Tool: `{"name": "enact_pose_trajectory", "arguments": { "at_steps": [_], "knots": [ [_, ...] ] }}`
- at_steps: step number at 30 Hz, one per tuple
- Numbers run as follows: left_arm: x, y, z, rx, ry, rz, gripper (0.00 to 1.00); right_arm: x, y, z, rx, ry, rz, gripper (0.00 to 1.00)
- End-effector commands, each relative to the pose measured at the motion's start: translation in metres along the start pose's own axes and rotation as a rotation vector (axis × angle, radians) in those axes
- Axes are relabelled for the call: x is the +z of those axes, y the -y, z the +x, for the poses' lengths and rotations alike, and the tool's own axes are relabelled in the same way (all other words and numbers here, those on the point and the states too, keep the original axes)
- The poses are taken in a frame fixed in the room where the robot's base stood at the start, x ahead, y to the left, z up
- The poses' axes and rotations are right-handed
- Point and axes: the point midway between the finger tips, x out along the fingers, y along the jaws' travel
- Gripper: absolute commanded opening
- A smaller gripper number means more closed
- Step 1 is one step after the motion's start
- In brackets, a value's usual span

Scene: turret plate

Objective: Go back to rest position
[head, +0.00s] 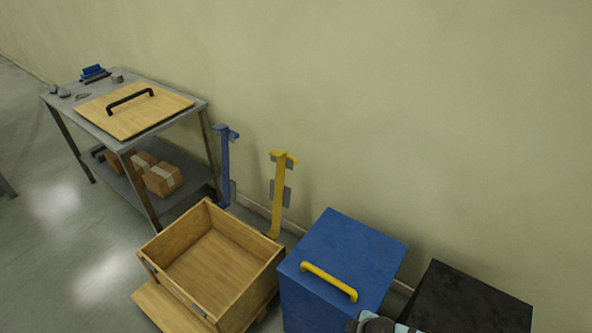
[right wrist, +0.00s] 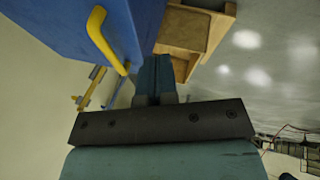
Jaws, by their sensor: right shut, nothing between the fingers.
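My right gripper (right wrist: 153,62) shows in the right wrist view, with its fingers together and nothing between them. It points past the blue box (right wrist: 75,35) with the yellow handle (right wrist: 103,38), and an open wooden box (right wrist: 196,30) lies beyond the fingertips. In the head view the blue box (head: 340,245) stands at the lower middle, its yellow handle (head: 329,281) on top. A small grey and black piece of my arm shows at the bottom edge, in front of the blue box. My left gripper is in neither view.
The empty wooden box (head: 215,262) stands left of the blue box. A black box (head: 465,300) stands to its right. A blue post (head: 223,165) and a yellow post (head: 278,190) stand by the wall. A metal table (head: 196,110) holds a wooden lid (head: 135,108); cartons (head: 162,178) sit below.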

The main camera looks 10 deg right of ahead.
Motion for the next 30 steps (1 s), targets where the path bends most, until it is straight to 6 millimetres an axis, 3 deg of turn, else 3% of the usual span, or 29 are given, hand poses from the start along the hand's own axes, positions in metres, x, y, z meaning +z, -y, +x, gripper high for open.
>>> {"name": "enact_pose_trajectory", "arguments": {
  "at_steps": [5, 9, 13, 18, 21, 30],
  "knots": [
    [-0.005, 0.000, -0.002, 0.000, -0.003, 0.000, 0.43, -0.015, 0.014, -0.009, -0.016, -0.056, 0.042, 0.00],
    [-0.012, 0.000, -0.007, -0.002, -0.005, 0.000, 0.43, -0.050, 0.045, -0.042, -0.042, -0.220, 0.194, 0.00],
    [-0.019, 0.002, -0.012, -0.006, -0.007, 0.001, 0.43, -0.070, 0.056, -0.085, -0.019, -0.382, 0.393, 0.00],
    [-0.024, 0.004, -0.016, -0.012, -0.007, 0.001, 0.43, -0.060, 0.047, -0.130, 0.069, -0.504, 0.596, 0.00],
    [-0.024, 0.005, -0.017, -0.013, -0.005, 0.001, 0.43, -0.050, 0.041, -0.146, 0.114, -0.534, 0.659, 0.00],
    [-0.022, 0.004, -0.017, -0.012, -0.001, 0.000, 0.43, -0.043, 0.037, -0.153, 0.142, -0.550, 0.688, 0.00]
  ]
}}
